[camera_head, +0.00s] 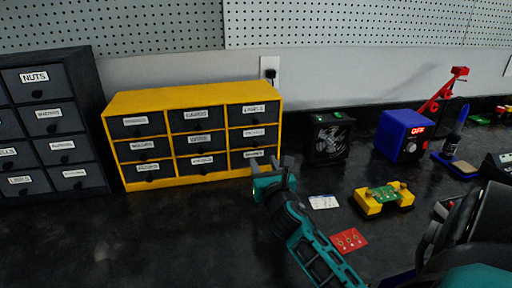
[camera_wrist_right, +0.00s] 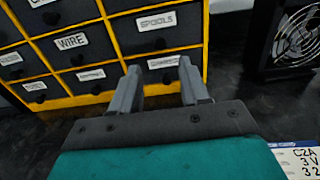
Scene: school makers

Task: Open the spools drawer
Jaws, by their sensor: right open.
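The spools drawer (camera_head: 242,138) is the shut, dark middle drawer in the right column of the yellow cabinet (camera_head: 190,91). In the right wrist view, the drawer (camera_wrist_right: 136,41) shows its white SPOOLS label and a dark knob. My right gripper (camera_head: 273,164) is open and empty, near the cabinet's lower right corner. In the right wrist view, its two grey fingers (camera_wrist_right: 159,68) point at the cabinet, over the bottom right drawer and below the spools drawer. The fingertips hide part of the bottom drawer. My left gripper is not in view.
A dark drawer unit (camera_head: 90,120) stands to the left. A black fan (camera_head: 328,138) and a blue box (camera_head: 403,135) stand to the right. A white card (camera_head: 323,202), a yellow holder (camera_head: 371,206) and a red board (camera_head: 348,240) lie near my right arm. The table before the cabinet is clear.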

